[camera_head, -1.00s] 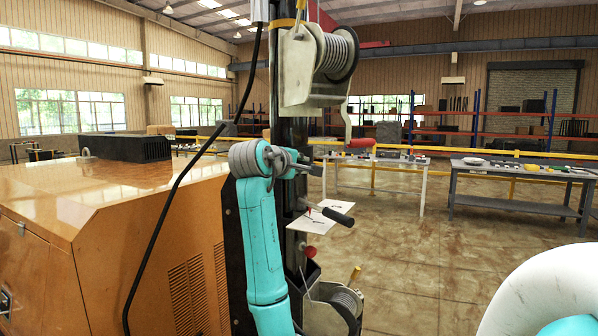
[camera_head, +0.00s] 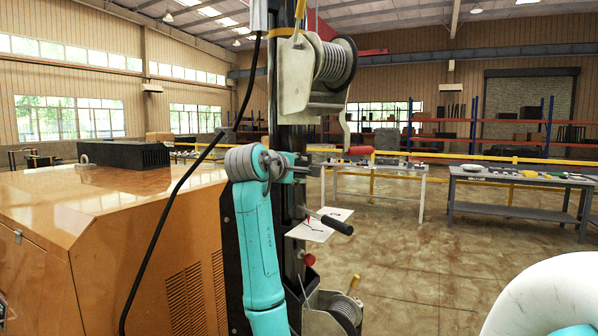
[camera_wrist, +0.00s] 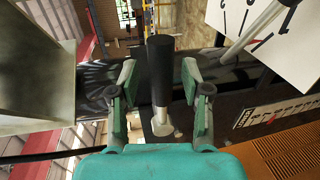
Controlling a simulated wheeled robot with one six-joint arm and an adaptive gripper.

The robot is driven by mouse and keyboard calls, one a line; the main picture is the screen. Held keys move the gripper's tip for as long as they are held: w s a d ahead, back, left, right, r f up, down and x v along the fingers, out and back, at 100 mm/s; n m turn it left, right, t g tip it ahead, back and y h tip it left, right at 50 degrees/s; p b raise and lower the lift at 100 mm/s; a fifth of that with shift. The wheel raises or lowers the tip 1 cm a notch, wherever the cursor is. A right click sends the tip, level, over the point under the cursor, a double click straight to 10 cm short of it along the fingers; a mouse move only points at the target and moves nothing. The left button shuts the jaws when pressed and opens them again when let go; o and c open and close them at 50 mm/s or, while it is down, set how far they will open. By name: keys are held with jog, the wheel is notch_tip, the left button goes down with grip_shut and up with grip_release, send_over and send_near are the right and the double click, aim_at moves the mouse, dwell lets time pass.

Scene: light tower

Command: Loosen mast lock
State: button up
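My gripper (camera_head: 299,170) is at the mast (camera_head: 288,110), just above the lever with the black grip (camera_head: 337,223) and the white card. In the wrist view my gripper (camera_wrist: 159,80) is open. A black cylindrical handle (camera_wrist: 160,62) on a short metal shaft stands between its two fingers, with gaps visible on both sides. The shaft ends at a pale rounded base (camera_wrist: 162,124). I cannot tell for sure that this handle is the mast lock. It is hidden in the head view.
A white card (camera_head: 312,231) with dark markings sits below my gripper. A winch (camera_head: 330,62) hangs above and another winch (camera_head: 335,308) sits below. A black cable (camera_head: 180,185) runs in front of the orange housing (camera_head: 110,215).

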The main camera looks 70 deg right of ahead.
jog(key=a+r, duration=0.2)
jog(key=a, duration=0.9)
jog(key=shift+w+a+r, duration=0.15)
jog(key=shift+w+a, duration=0.2)
jog(key=shift+a, duration=0.05)
